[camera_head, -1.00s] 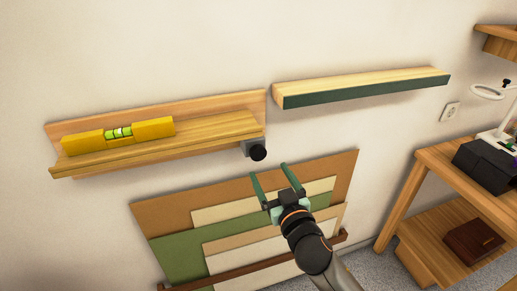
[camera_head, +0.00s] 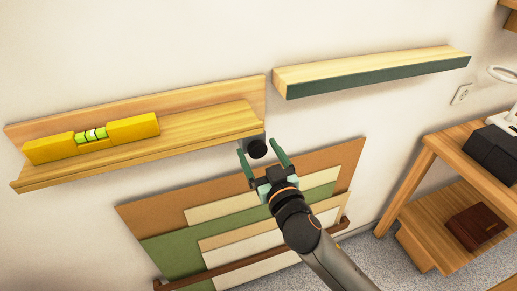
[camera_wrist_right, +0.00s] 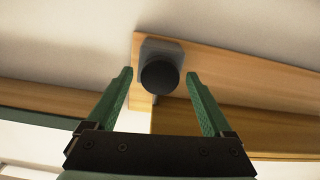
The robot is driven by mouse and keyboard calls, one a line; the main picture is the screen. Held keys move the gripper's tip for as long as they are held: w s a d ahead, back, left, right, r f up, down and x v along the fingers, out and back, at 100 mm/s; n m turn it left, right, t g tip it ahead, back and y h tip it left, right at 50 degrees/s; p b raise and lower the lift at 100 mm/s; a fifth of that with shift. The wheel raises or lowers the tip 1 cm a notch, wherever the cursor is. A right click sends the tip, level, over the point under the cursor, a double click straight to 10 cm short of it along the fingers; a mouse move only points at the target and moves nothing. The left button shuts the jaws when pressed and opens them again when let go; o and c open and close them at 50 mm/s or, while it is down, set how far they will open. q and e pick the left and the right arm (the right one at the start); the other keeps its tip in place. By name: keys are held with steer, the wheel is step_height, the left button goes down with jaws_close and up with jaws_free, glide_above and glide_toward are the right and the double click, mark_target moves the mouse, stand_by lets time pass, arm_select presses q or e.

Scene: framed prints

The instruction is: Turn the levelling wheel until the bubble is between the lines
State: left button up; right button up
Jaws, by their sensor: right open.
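The levelling wheel is a black round knob (camera_head: 257,148) on a grey mount under the right end of the wooden ledge (camera_head: 190,137). A yellow spirit level (camera_head: 120,130) with a green vial (camera_head: 91,135) lies on the ledge; the bubble's exact place between the lines is too small to tell. My right gripper (camera_head: 262,152) is open, its green fingers on either side of the knob in the head view. In the right wrist view the knob (camera_wrist_right: 160,76) shows between and beyond the fingertips, with gaps on both sides. My left gripper is not in view.
A second shelf with a dark green front (camera_head: 375,76) is on the wall to the right. Several boards (camera_head: 165,200) lean on the wall below. A wooden table (camera_head: 450,150) with a black box (camera_head: 490,150) stands at right.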

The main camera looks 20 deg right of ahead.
steer(key=shift+c, duration=0.3)
jaws_close()
stand_by(0.4)
steer(key=shift+r, duration=0.1)
steer(key=shift+n+p, duration=0.5)
steer(key=shift+n, duration=0.5)
steer(key=shift+n+p, duration=0.65)
steer(key=shift+n, duration=1.15)
steer(key=shift+a, duration=0.1)
